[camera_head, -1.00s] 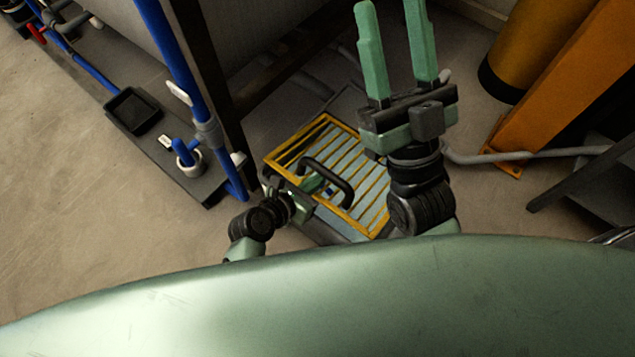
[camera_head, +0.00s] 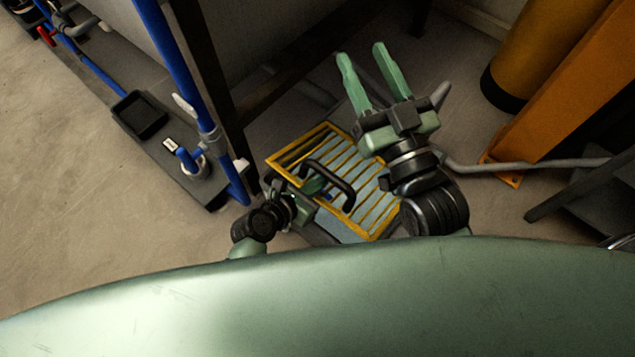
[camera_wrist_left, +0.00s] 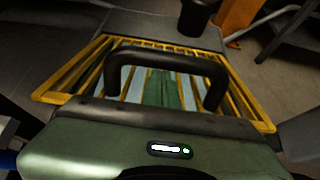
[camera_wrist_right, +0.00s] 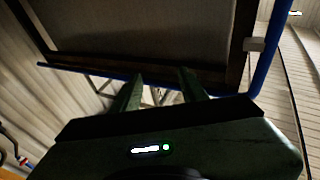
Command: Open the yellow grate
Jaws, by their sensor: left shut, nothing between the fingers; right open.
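The yellow grate (camera_head: 298,144) has yellow bars with pale blue-grey strips between them. It shows below the middle of the head view and also fills the middle of the left wrist view (camera_wrist_left: 256,113). A black arched handle (camera_head: 338,176) stands on it, and it is large in the left wrist view (camera_wrist_left: 165,58). My left gripper (camera_head: 314,186) is shut and empty. Its green fingers reach under the handle's bar, between its legs; whether they touch the bar I cannot tell. My right gripper (camera_head: 362,66) is open and empty, raised beyond the grate's right side.
A dark post (camera_head: 205,80) and blue pipes (camera_head: 172,55) stand left of the grate. An orange post (camera_head: 560,85) and a yellow cylinder (camera_head: 530,45) stand at right. A grey pipe (camera_head: 530,163) runs along the floor at right. The floor at left (camera_head: 70,200) is clear.

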